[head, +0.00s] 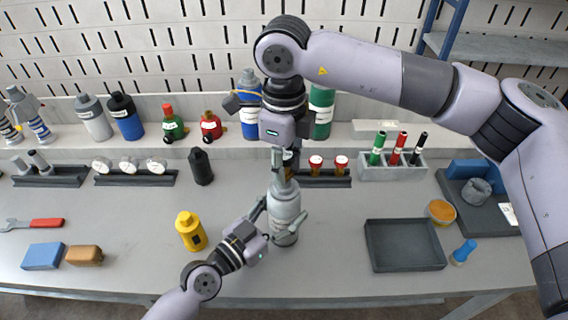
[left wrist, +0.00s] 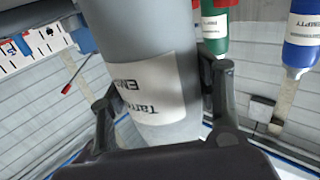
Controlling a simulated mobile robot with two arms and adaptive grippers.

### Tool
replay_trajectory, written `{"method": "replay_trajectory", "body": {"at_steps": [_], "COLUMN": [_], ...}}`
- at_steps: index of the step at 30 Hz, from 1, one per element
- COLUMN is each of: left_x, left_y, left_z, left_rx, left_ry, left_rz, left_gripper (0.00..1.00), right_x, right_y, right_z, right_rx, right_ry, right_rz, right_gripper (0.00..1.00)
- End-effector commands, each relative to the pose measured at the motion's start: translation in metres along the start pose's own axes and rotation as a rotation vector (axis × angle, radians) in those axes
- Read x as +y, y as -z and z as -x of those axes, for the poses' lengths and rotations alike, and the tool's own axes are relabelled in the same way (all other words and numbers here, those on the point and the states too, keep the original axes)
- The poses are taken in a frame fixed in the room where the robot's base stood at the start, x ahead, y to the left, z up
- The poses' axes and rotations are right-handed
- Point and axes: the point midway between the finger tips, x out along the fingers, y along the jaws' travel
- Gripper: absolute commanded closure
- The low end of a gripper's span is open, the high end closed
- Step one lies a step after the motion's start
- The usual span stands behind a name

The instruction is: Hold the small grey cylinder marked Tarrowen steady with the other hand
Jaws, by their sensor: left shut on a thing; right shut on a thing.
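The small grey cylinder (head: 286,204) stands upright on the bench, near the middle of the head view. In the left wrist view its white label, on the grey body (left wrist: 150,85), reads "Tarrowen" and "EM...", upside down. My left gripper (head: 279,214) comes from the front left and is shut around the cylinder's body, one finger on each side. In the left wrist view its fingers (left wrist: 163,102) flank the body. My right gripper (head: 285,165) points down from above and is shut on the cylinder's top, which its fingers partly hide.
A yellow cylinder (head: 190,231) stands left of my left gripper. A black cylinder (head: 201,166) stands behind it. An empty dark tray (head: 405,246) lies to the right, with a blue-capped item (head: 464,252) beside it. A raised ledge at the back holds several bottles.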

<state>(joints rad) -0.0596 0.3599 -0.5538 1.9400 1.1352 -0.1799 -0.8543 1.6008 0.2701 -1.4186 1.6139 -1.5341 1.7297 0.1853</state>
Motion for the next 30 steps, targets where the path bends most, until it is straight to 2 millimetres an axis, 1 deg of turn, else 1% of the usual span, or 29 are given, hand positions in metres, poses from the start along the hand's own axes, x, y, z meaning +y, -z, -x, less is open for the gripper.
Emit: {"method": "replay_trajectory", "body": {"at_steps": [3, 6, 9, 16, 18, 20, 24, 27, 30], "left_x": [-0.0001, -0.0001, -0.0001, -0.0001, -0.0001, -0.0001, -0.0001, -0.0001, -0.0001], "left_y": [-0.0003, -0.0003, -0.0003, -0.0003, -0.0003, -0.0003, -0.0003, -0.0003, -0.0003], "left_z": [0.0001, 0.0001, 0.0001, 0.0001, 0.0001, 0.0001, 0.0001, 0.0001, 0.0001], "left_rx": [-0.001, -0.001, -0.001, -0.001, -0.001, -0.001, -0.001, -0.001, -0.001], "left_ry": [0.000, 0.000, 0.000, 0.000, 0.000, 0.000, 0.000, 0.000, 0.000], "left_rz": [0.000, 0.000, 0.000, 0.000, 0.000, 0.000, 0.000, 0.000, 0.000], "left_gripper": [0.75, 0.75, 0.75, 0.75, 0.75, 0.75, 0.75, 0.75, 0.75], "right_x": [-0.0003, -0.0003, -0.0003, -0.0004, -0.0004, -0.0004, -0.0004, -0.0005, -0.0005], "right_y": [0.0000, 0.0000, 0.0000, 0.0000, 0.0000, 0.0000, 0.0000, 0.0000, -0.0001], "right_z": [0.0003, 0.0004, 0.0004, 0.0005, 0.0005, 0.0006, 0.0007, 0.0008, 0.0009], "right_rx": [0.000, 0.000, 0.000, 0.000, 0.000, 0.000, 0.000, 0.000, 0.000], "right_ry": [0.001, 0.001, 0.001, 0.001, 0.001, 0.001, 0.001, 0.001, 0.001], "right_rz": [0.161, 0.244, 0.271, 0.272, 0.304, 0.366, 0.579, 0.706, 0.777], "right_gripper": [1.00, 1.00, 1.00, 1.00, 1.00, 1.00, 1.00, 1.00, 1.00]}}
